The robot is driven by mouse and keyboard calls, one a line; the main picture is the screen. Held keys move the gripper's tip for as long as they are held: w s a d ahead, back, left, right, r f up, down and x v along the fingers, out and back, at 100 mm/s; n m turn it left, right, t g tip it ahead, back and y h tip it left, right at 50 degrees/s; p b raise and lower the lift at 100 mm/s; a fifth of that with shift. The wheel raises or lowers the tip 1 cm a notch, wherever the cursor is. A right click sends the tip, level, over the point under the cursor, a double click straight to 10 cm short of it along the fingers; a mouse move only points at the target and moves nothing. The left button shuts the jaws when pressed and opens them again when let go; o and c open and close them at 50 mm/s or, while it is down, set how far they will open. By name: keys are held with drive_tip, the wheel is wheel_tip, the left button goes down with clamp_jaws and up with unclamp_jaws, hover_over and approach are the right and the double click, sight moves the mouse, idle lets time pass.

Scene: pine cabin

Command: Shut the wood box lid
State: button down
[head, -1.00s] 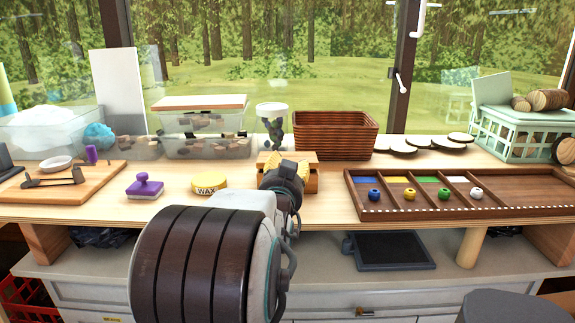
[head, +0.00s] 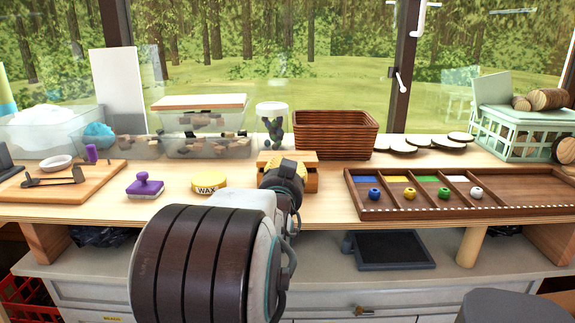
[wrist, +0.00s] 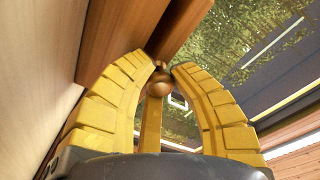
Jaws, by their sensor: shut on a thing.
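The wood box (head: 310,180) is a small light-brown box on the workbench, at the middle of the head view. My arm hides most of its front. Its lid (wrist: 122,40) fills the upper left of the wrist view as an orange-brown board, with a small round brass-coloured knob (wrist: 159,86) beside it. My gripper (wrist: 164,66) has its two yellow ribbed fingers on either side of the knob and is shut on it. In the head view the fingertips are mostly hidden behind my wrist. I cannot tell the lid's exact angle.
A yellow wax tin (head: 209,181) and a purple stamp (head: 145,186) stand left of the box. A sorting tray (head: 530,190) with coloured beads lies to the right. A brown basket (head: 335,135) and clear bins (head: 205,145) stand behind.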

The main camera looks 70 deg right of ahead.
wheel_tip(320, 180, down, 2)
drive_tip(key=b, duration=0.3)
idle(0.3)
drive_tip(key=c, duration=1)
unclamp_jaws()
drive_tip(key=shift+r, duration=0.15)
drive_tip(key=shift+c, duration=0.2)
drive_tip(key=shift+a, duration=0.15)
drive_tip(key=v, duration=1.2)
